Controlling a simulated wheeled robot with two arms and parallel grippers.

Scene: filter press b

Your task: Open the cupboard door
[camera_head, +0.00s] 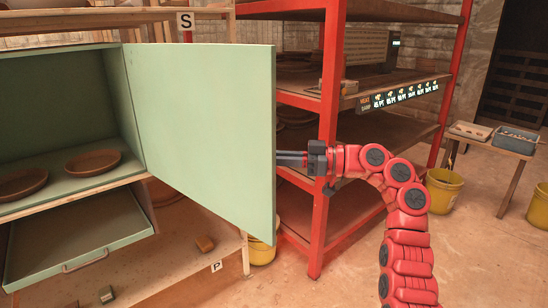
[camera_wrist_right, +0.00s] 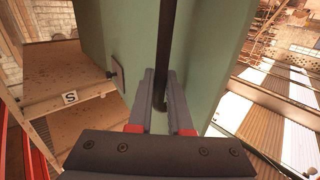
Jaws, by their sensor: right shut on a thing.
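The pale green cupboard door (camera_head: 200,125) stands swung wide open to the right of the green cupboard (camera_head: 55,178). The cupboard's inside is in view, with two brown dishes (camera_head: 92,162) on its floor. My right gripper (camera_head: 288,158) is at the door's free edge, its fingertips partly hidden behind the door. In the right wrist view, its fingers (camera_wrist_right: 162,80) are shut on a dark bar handle (camera_wrist_right: 166,40) along the door's outer face. The handle is hidden in the head view. My left gripper is not in view.
A pulled-out green drawer (camera_head: 80,240) is below the cupboard. A red-framed shelf rack (camera_head: 326,120) stands close behind the door and my right arm. Yellow buckets (camera_head: 443,190) and a small bench (camera_head: 515,160) are at the right. The floor at front right looks clear.

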